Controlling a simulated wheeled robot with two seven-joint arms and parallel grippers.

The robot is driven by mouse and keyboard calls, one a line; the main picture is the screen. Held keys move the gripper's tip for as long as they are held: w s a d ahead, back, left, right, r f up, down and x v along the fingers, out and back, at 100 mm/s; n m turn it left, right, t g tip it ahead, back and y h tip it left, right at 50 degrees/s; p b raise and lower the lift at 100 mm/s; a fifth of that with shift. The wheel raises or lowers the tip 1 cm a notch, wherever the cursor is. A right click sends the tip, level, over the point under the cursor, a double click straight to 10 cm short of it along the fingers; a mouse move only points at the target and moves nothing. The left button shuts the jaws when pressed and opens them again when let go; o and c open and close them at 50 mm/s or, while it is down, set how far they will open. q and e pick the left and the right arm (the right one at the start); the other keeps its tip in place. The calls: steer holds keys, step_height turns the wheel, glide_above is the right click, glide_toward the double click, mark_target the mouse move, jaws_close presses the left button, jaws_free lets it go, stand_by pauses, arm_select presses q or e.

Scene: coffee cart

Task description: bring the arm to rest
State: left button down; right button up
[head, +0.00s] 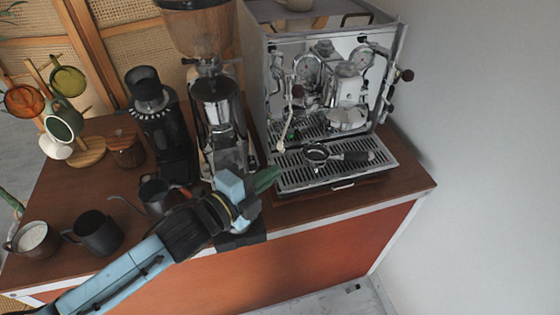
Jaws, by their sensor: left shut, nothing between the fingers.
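My left arm comes in from the lower left in the head view. Its gripper (266,180) is shut and empty, over the front edge of the wooden counter (405,187). Its fingers point right, near the left front corner of the espresso machine's drip tray. A portafilter (330,155) with a dark handle lies on the drip tray, to the right of my fingertips. My right gripper is out of the picture.
The espresso machine (385,95) stands at the right. Two grinders, one black (152,110) and one taller (215,90), stand behind my gripper. A kettle (157,195), a dark pitcher (97,234), a filled cup (33,238) and a mug tree (88,150) stand left. The counter's right front corner is bare.

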arm_select(q)
steer(key=s+a+f+n+g+y, duration=0.5)
steer(key=s+a+f+n+y, duration=0.15)
steer(key=s+a+n, duration=0.4)
steer(key=s+a+f+n+g+y, duration=0.45)
steer(key=s+a+f+n, duration=0.3)
steer(key=s+n, duration=0.45)
step_height(320, 180, down, 26)
steer(key=b, duration=0.4)
steer(key=s+a+f+g+b, duration=0.1)
steer(key=s+f+b, duration=0.1)
steer(key=s+f, duration=0.6)
steer(key=s+a+f+g+b, duration=0.1)
steer(key=s+a+f+b, duration=0.1)
steer(key=s+f, duration=0.7)
step_height(320, 180, down, 4)
steer(key=shift+s+a+f+y+b, duration=0.15)
steer(key=shift+a+y+b, duration=0.15)
